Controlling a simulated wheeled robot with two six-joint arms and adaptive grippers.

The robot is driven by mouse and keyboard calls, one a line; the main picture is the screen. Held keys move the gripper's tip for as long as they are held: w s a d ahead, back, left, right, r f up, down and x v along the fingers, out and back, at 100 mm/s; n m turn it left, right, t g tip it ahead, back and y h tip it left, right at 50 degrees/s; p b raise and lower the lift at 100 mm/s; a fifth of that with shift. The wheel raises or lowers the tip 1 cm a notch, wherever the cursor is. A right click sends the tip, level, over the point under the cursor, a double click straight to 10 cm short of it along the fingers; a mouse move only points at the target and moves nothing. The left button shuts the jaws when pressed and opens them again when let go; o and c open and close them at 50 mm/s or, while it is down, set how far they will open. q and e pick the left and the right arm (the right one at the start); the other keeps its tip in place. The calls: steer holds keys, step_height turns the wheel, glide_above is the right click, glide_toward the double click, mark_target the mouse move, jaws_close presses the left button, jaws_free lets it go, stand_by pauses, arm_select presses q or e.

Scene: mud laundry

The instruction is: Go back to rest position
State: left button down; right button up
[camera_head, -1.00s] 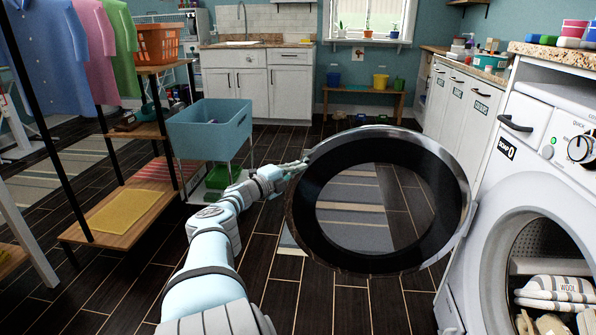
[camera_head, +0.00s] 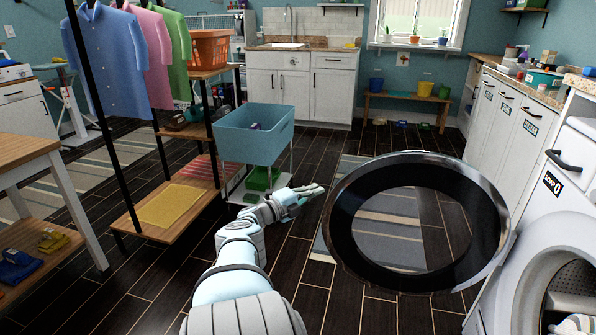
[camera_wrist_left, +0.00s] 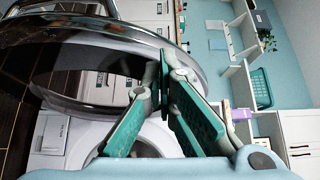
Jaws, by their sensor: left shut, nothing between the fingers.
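My left gripper (camera_head: 306,194) is shut and empty in the head view, at the end of my outstretched left arm. It is just left of the rim of the open round washer door (camera_head: 346,232), with a small gap visible between them. In the left wrist view, the gripper's green-padded fingers (camera_wrist_left: 165,80) come together at the tips, and the door ring (camera_wrist_left: 125,98) fills the upper left behind them. The white washing machine (camera_head: 540,225) stands at the right edge with its door swung open. My right gripper is not in view.
A clothes rack with shirts (camera_head: 103,60) and a wooden shelf (camera_head: 165,207) is farther left. A wooden table (camera_head: 30,150) is at the left edge.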

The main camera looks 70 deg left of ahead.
arm_select(q)
steer(key=s, duration=0.1)
steer(key=s+a+b, duration=0.1)
steer(key=s, duration=0.1)
steer(key=shift+s+a+f, duration=0.15)
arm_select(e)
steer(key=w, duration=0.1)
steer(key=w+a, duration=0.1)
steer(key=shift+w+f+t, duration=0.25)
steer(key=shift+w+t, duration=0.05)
